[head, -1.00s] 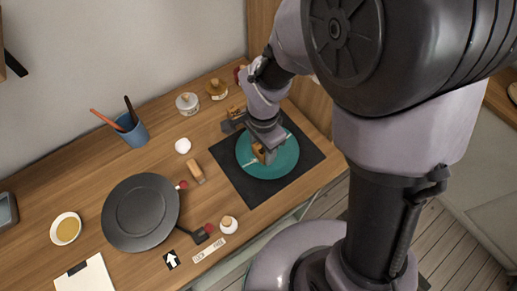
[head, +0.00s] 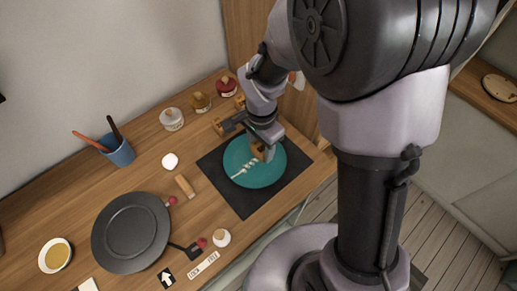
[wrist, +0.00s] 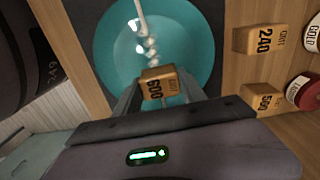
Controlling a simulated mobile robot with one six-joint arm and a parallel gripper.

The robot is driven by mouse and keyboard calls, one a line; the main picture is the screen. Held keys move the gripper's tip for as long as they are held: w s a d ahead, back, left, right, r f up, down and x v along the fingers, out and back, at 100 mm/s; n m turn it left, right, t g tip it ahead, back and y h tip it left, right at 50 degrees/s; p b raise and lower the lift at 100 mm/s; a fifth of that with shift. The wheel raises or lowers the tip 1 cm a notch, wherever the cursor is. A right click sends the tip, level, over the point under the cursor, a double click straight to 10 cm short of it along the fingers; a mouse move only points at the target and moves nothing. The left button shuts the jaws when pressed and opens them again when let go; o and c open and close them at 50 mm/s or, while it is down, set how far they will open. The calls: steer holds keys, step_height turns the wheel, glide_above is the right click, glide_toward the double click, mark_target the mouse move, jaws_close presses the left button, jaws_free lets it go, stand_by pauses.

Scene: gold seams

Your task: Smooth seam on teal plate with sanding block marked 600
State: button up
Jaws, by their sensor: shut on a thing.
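The teal plate (head: 268,178) lies on a dark mat. It also shows in the wrist view (wrist: 112,45). A pale seam (head: 241,172) with whitish, blotchy marks runs across it and reaches the block in the wrist view (wrist: 148,40). My gripper (head: 262,151) is over the plate's upper right part, shut on the tan sanding block marked 600 (wrist: 158,88). The block is at or just above the plate; I cannot tell whether it touches. The fingers and block hide part of the seam.
Blocks marked 240 (wrist: 262,40) and apparently 500 (wrist: 262,98) stand beside the mat (head: 235,200). Jars (head: 200,103) stand behind. A tan piece (head: 185,185), a black plate (head: 130,230), a blue cup (head: 120,152) and a white jar (head: 221,238) are left.

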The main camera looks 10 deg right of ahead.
steer(key=shift+d+f, duration=0.1)
steer(key=shift+d, duration=0.5)
steer(key=shift+w+a, duration=0.2)
steer(key=shift+w, duration=0.15)
steer(key=shift+s+d+b, duration=0.1)
steer(key=shift+s+b, duration=0.25)
